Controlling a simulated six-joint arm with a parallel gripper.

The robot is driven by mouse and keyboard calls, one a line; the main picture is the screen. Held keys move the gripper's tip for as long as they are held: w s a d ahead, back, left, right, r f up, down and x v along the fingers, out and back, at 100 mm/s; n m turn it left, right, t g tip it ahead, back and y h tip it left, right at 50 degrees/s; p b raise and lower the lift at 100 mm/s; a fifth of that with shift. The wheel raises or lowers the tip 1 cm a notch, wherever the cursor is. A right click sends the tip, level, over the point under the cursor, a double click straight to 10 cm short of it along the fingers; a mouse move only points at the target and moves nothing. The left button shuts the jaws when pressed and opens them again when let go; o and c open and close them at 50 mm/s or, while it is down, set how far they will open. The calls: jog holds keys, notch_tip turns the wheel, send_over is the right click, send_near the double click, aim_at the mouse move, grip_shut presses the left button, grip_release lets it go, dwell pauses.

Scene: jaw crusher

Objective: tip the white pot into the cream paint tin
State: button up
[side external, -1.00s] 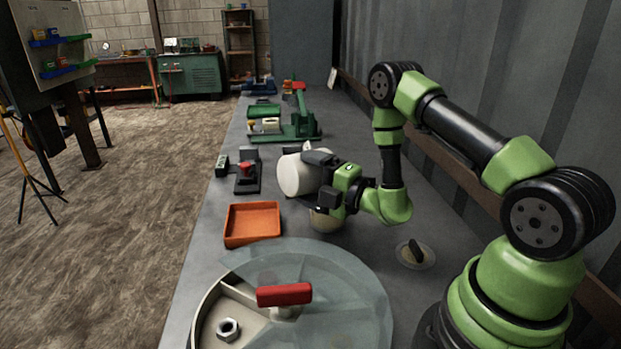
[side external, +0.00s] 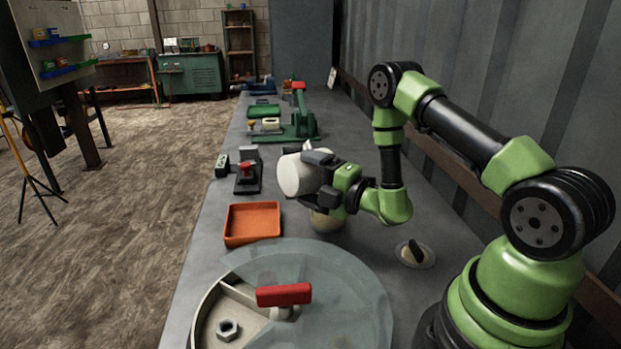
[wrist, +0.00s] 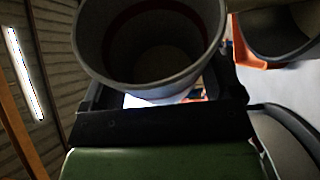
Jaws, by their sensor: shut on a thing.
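My gripper (side external: 312,172) is shut on the white pot (side external: 290,175), which lies tilted on its side above the bench. In the wrist view the pot (wrist: 88,42) shows its open mouth and a dark red band inside; no contents can be made out. The cream paint tin (side external: 326,222) stands on the bench below the gripper, mostly hidden by the gripper and pot. A dark-rimmed round opening at the upper right of the wrist view may be the tin, but I cannot tell for sure.
An orange tray (side external: 229,240) lies left of the tin. A large round bowl with a clear cover and red handle (side external: 284,295) stands in front. A red-button switch box (side external: 247,176) and green jaw machine (side external: 300,125) stand farther back. A black knob (side external: 416,250) is on the right.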

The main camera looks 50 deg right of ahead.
dwell(0.3)
jog(key=n, duration=0.2)
jog(key=r+n+g, duration=0.1)
jog(key=shift+n+g, duration=0.3)
jog(key=shift+n, duration=0.1)
jog(key=n+g+h, duration=0.1)
jog(key=n, duration=0.1)
jog(key=r+n+g, duration=0.1)
jog(key=n, duration=0.1)
jog(key=shift+n+h, duration=0.4)
jog(key=n+h, duration=0.1)
jog(key=n, duration=0.1)
jog(key=n+g+h, duration=0.1)
jog(key=n, duration=0.1)
jog(key=shift+a+r, duration=0.1)
jog(key=shift+r, duration=0.2)
jog(key=shift+r+n+g+h, duration=0.2)
jog(key=shift+n+g+h, duration=0.4)
jog(key=shift+n+h, duration=0.4)
